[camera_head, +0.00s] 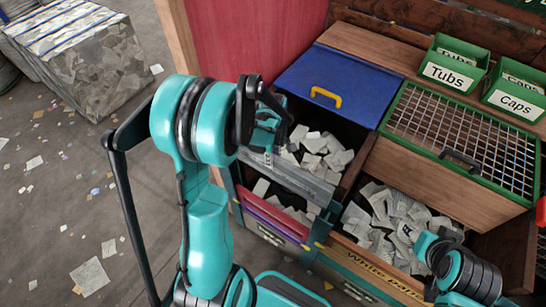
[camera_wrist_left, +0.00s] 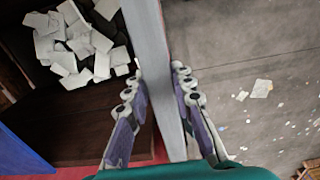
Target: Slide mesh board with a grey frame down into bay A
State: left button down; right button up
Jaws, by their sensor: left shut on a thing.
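The board with a grey frame (camera_head: 290,178) lies along the front of the left-hand paper bay (camera_head: 335,195) in the head view. I see mostly its narrow grey edge; its mesh is hidden from here. My left gripper (camera_head: 266,140) is shut on it near its left end. In the left wrist view the grey frame (camera_wrist_left: 160,70) runs between the two fingers (camera_wrist_left: 160,108). The bay's label is largely hidden, so I cannot read its letter. My right gripper (camera_head: 430,245) is partly in view at the lower right, over the right-hand bay; its fingers are unclear.
Red and purple boards (camera_head: 262,207) sit below the grey frame at the bay front. A blue lid (camera_head: 325,82) with a yellow handle and a green-framed mesh lid (camera_head: 465,140) lie behind. Green tubs (camera_head: 455,70) stand at the back. A paper bale (camera_head: 85,60) stands left.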

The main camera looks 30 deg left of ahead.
pick_arm(q)
notch_tip(320, 180, down, 29)
jog(key=b, duration=2.1)
jog(key=shift+f, duration=0.2)
jog(key=shift+f, duration=0.5)
jog(key=c, duration=1.6)
grip_release()
jog(key=o, duration=0.4)
